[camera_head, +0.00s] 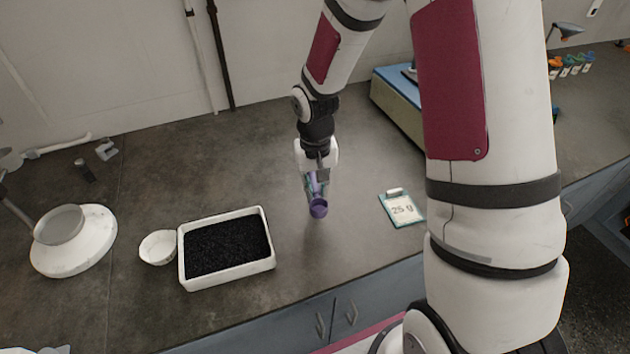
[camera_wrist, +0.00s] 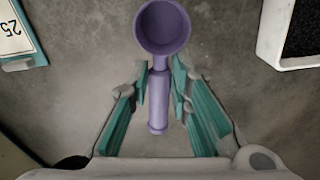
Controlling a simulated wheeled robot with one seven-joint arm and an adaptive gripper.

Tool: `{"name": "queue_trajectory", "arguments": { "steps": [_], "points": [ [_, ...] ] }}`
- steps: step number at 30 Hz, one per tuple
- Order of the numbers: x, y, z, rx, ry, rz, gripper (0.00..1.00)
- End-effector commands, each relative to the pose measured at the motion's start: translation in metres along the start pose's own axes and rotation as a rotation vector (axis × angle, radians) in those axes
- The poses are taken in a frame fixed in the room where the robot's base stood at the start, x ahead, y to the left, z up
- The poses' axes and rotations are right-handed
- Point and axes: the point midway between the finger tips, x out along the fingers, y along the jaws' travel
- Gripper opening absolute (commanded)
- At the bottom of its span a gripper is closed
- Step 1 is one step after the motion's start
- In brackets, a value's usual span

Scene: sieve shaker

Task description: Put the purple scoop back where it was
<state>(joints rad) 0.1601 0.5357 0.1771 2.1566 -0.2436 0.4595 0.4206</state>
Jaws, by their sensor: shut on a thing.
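The purple scoop (camera_head: 318,207) is in my gripper (camera_head: 318,178), over the middle of the counter in the head view. In the wrist view the scoop (camera_wrist: 158,90) lies between the two green-padded fingers of my gripper (camera_wrist: 158,82), which are shut on its handle near the bowl. Its round bowl points away from the gripper and looks empty. In the head view the bowl hangs lowest, and I cannot tell whether it touches the counter.
A white tray of black grains (camera_head: 226,215) and a small white bowl (camera_head: 158,247) stand to the left. A "25 g" card (camera_head: 401,208) lies to the right. A round white stand (camera_head: 74,253) is at far left. A blue-topped box (camera_head: 398,92) stands behind. Counter around the scoop is clear.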

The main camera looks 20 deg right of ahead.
Motion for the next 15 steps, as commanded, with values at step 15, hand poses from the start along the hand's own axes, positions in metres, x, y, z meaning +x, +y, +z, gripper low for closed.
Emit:
{"name": "queue_trajectory", "arguments": {
  "steps": [15],
  "points": [
    [0.043,-0.001,0.0,0.0,0.0,0.001,0.0]
  ]
}}
